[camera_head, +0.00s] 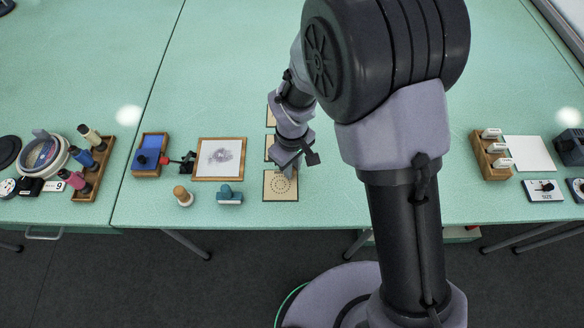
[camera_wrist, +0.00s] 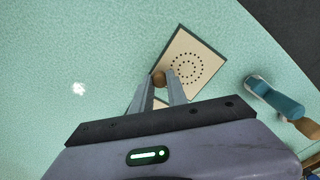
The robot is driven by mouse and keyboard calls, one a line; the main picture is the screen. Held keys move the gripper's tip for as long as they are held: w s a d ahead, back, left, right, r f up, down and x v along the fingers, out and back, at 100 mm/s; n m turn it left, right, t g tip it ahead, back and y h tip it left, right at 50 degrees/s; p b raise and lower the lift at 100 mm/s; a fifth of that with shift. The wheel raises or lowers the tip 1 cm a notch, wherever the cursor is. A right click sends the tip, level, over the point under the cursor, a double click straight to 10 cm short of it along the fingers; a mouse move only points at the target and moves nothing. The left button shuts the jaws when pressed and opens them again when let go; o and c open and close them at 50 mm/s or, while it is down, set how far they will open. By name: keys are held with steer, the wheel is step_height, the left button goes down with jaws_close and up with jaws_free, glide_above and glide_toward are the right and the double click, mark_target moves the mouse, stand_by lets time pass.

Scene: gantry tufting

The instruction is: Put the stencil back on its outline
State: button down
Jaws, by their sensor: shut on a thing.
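The stencil (camera_head: 281,190) is a beige square plate with a spiral of dark dots, at the table's front edge in the head view. The wrist view also shows the stencil (camera_wrist: 197,58), with a dark line along its edge. A round brown knob (camera_wrist: 158,77) is at its near edge. My gripper (camera_wrist: 166,88) is shut on this knob, and the fingers hide part of it. In the head view my gripper (camera_head: 290,170) is over the stencil's back part. I cannot tell whether the plate is flat on the table or slightly raised; its outline is not clearly visible.
Two more beige squares lie behind, one (camera_head: 268,148) partly hidden by my arm. To the left are a teal stamp-like block (camera_head: 230,195), a wooden-knobbed piece (camera_head: 183,196) and a framed print (camera_head: 219,174). A wooden rack (camera_head: 492,155) stands at right.

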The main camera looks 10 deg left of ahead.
steer(key=c, duration=1.7)
jaws_free()
steer(key=shift+c, duration=0.2)
steer(key=o, duration=0.4)
steer(key=shift+o, duration=0.2)
steer(key=shift+r, duration=0.1)
